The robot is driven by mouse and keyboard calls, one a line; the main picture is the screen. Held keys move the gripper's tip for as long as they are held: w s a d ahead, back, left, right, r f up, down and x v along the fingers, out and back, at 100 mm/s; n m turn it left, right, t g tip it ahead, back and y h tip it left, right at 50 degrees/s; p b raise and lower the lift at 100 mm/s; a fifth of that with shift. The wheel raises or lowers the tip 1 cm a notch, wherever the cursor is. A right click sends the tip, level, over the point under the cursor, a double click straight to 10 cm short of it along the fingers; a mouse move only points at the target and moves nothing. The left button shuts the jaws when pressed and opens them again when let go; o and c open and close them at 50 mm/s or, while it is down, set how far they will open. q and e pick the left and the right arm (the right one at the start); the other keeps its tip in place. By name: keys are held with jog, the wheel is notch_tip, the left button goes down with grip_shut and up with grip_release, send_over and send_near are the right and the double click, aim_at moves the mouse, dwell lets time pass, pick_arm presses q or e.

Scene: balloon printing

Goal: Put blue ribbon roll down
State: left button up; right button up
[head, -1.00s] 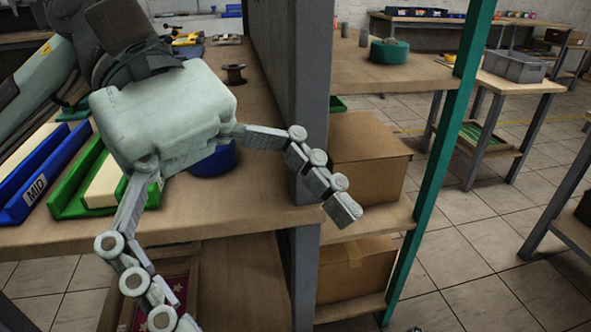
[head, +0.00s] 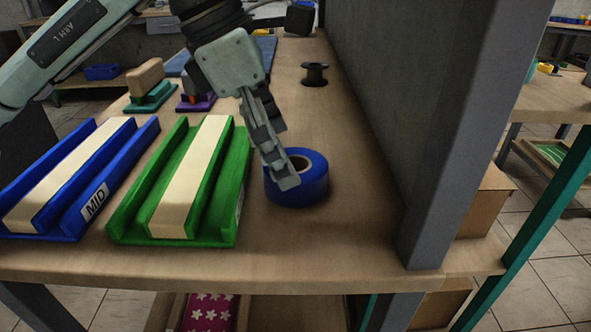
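The blue ribbon roll (head: 312,190) lies flat on the wooden table, just right of the green tray, with its round hole facing up. My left gripper (head: 285,180) reaches down from the upper left. Its visible fingers overlap the left part of the roll and its hole. The fingers are seen nearly edge-on, so I cannot tell whether they grip the roll or are spread around it. My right gripper is not in view.
A green tray (head: 238,190) and a blue tray marked MID (head: 145,140) hold pale blocks on the left. A dark spool (head: 315,74) stands farther back. A grey upright panel (head: 430,110) bounds the right side. Table space in front of the roll is clear.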

aim_at(312, 167)
pick_arm(q)
jog(key=x, duration=0.3)
jog(key=shift+w+d+f, duration=0.15)
jog(key=shift+c, duration=0.2)
jog(key=c, duration=1.4)
jog(key=shift+o, duration=0.2)
